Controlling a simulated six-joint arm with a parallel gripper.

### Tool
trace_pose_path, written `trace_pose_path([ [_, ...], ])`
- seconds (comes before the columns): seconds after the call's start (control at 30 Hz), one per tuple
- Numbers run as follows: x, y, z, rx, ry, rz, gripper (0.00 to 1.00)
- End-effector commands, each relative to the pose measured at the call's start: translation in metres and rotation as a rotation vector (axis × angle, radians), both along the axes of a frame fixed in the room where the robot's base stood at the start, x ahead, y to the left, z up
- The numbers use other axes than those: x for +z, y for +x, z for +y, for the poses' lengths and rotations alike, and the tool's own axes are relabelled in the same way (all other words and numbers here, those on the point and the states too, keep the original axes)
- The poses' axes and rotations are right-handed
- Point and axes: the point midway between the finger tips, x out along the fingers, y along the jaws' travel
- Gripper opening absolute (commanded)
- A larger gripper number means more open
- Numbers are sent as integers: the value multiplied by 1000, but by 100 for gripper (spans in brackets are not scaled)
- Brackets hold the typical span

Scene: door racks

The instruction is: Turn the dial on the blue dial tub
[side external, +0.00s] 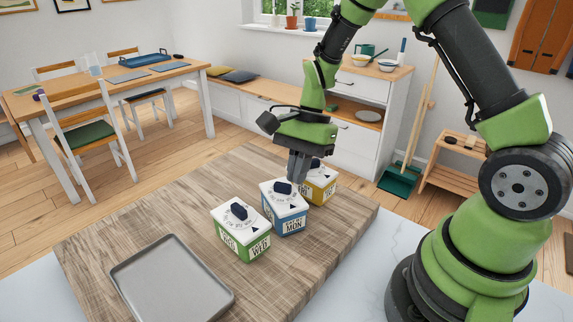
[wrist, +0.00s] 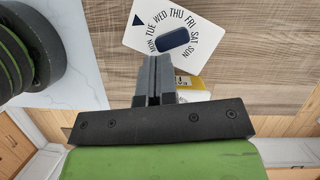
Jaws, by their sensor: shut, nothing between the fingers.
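The blue dial tub (side external: 285,222) stands on the wooden board between a green tub (side external: 240,240) and a yellow tub (side external: 322,187). Its white lid (wrist: 143,35) carries day names in an arc, a dark triangle and a dark blue oblong dial (wrist: 174,38). The dial also shows in the side view (side external: 283,188). In the wrist view the dial lies nearly crosswise, slightly tilted. My gripper (side external: 297,180) is shut and empty, pointing down beside the blue tub's dial, on the yellow tub's side. In the wrist view its fingertips (wrist: 155,58) overlap the lid's near edge, apart from the dial.
The green and yellow tubs stand close on either side and have similar dials. The yellow tub is mostly hidden behind my gripper in the wrist view. A grey tray (side external: 170,285) lies at the board's front left.

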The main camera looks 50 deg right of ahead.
Motion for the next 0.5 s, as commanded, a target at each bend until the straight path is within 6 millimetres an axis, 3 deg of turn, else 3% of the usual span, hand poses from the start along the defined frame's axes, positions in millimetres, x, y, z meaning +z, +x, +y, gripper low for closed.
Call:
trace_pose_path([
  [0.5,0,-4,1,-110,0,1,0],
])
